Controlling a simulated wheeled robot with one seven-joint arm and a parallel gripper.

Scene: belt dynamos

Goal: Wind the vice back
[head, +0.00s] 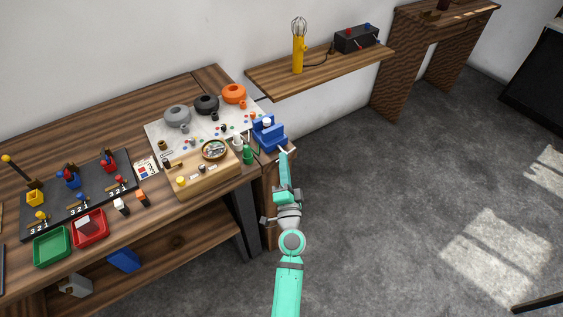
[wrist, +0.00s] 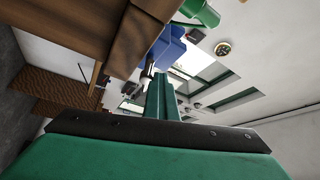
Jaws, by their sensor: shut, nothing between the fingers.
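The blue vice (head: 267,132) stands at the right end of the workbench, with a pale block or jaw on its top. It also shows in the wrist view (wrist: 168,48), just beyond my fingers, with a small metal part on its near side. My gripper (head: 284,154) is just in front of the vice, at its lower right in the head view. In the wrist view my green fingers (wrist: 162,92) are together with nothing between them. A light bar lies by the fingertips; I cannot tell whether they touch it.
Left of the vice are a green cylinder (head: 247,155), a wooden block with a round dish (head: 214,149), and a pale board (head: 155,130) with grey, black and orange rings. A wall shelf (head: 330,75) holds a yellow lamp (head: 298,57).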

